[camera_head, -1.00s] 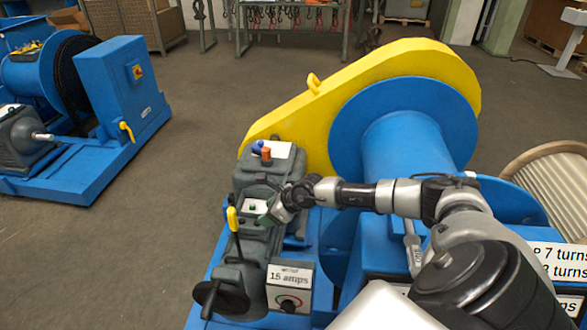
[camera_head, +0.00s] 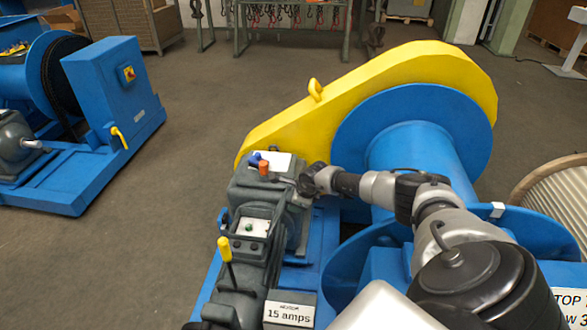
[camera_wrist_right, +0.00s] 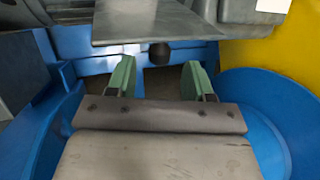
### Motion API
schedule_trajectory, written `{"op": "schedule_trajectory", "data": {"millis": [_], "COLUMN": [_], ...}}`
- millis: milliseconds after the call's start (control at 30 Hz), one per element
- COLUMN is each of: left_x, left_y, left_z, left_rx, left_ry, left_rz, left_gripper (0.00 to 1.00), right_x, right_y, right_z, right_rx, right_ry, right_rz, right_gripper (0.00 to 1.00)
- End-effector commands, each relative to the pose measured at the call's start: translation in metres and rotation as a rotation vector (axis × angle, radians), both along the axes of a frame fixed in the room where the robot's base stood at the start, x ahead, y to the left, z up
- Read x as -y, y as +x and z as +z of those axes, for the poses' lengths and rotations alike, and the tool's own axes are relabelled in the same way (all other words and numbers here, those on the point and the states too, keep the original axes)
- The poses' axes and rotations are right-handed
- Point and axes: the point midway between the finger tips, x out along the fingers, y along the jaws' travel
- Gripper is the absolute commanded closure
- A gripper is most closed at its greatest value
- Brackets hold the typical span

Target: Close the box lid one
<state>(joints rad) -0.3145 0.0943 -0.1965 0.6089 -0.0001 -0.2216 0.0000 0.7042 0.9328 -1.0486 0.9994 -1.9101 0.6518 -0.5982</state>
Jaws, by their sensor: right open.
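My right gripper (camera_head: 303,188) comes in from the right beside the grey machine housing (camera_head: 268,182), small and partly hidden by its own wrist. The right wrist view shows its two green fingertips (camera_wrist_right: 158,78) apart with nothing between them. A flat grey plate (camera_wrist_right: 160,20), possibly the box lid, lies just beyond and above the fingertips; I see no clear contact. A grey box with a light panel and a green button (camera_head: 250,228) sits in front of the housing. I cannot tell for sure which part is box lid one. My left gripper is out of view.
A yellow-handled lever (camera_head: 225,250) and a "15 amps" box (camera_head: 290,312) are in front. Open floor (camera_head: 170,215) lies left, before another blue machine (camera_head: 110,95).

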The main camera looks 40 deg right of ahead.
Motion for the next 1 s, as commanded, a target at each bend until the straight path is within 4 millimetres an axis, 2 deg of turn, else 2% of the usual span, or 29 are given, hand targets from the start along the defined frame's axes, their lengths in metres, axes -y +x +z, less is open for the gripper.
{"op": "schedule_trajectory", "data": {"millis": [100,267,633,933,967,1000], "left_x": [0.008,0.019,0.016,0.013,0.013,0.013], "left_y": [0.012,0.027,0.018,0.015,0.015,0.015], "left_z": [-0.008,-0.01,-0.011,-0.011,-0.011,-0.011], "left_rx": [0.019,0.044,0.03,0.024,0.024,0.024], "left_ry": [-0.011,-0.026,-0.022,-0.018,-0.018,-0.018], "left_rz": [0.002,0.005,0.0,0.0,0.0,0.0], "left_gripper": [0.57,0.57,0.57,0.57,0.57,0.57], "right_x": [-0.001,0.0,0.0,0.0,0.0,0.0], "right_y": [0.008,0.013,0.014,0.014,0.014,0.014], "right_z": [-0.017,-0.025,-0.027,-0.027,-0.027,-0.027], "right_rx": [0.0,0.0,0.0,-0.001,-0.001,-0.001], "right_ry": [0.002,0.002,0.001,0.001,0.001,0.001], "right_rz": [0.0,-0.001,0.001,0.0,0.0,0.0], "right_gripper": [0.48,0.48,0.5,0.96,1.0,1.0]}}
